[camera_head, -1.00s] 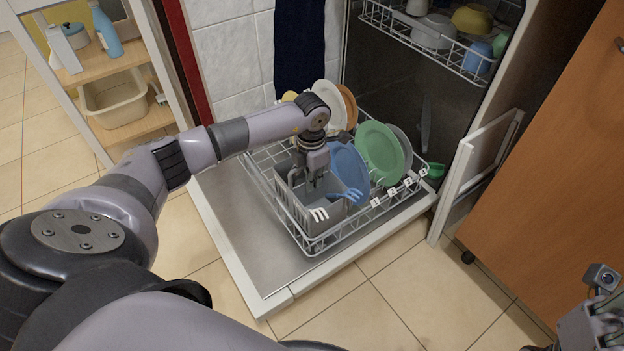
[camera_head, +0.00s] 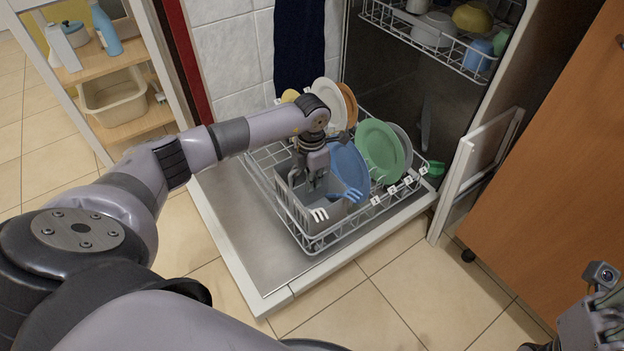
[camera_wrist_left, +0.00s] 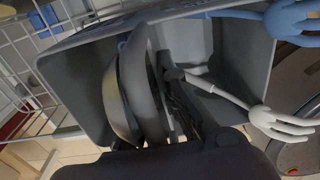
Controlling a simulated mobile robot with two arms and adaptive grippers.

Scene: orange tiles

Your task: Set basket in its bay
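The grey cutlery basket (camera_head: 327,220) sits upright at the front left of the dishwasher's lower rack (camera_head: 394,194). A white fork (camera_head: 319,214) and a blue fork (camera_head: 352,194) stick out of it. My left gripper (camera_head: 311,184) points down into the basket's middle. In the left wrist view the basket (camera_wrist_left: 243,62) surrounds the fingers, and the white fork (camera_wrist_left: 270,120) lies close beside them. Whether the fingers are closed on the basket's inner part is hidden. My right gripper (camera_head: 606,312) is partly in view at the lower right corner, away from the basket.
A blue plate (camera_head: 348,165) and a green plate (camera_head: 378,150) stand close right of the basket. The upper rack (camera_head: 468,72) holds bowls and cups. The open door (camera_head: 235,225) has bare room left of the rack. An orange cabinet front (camera_head: 560,170) stands at right.

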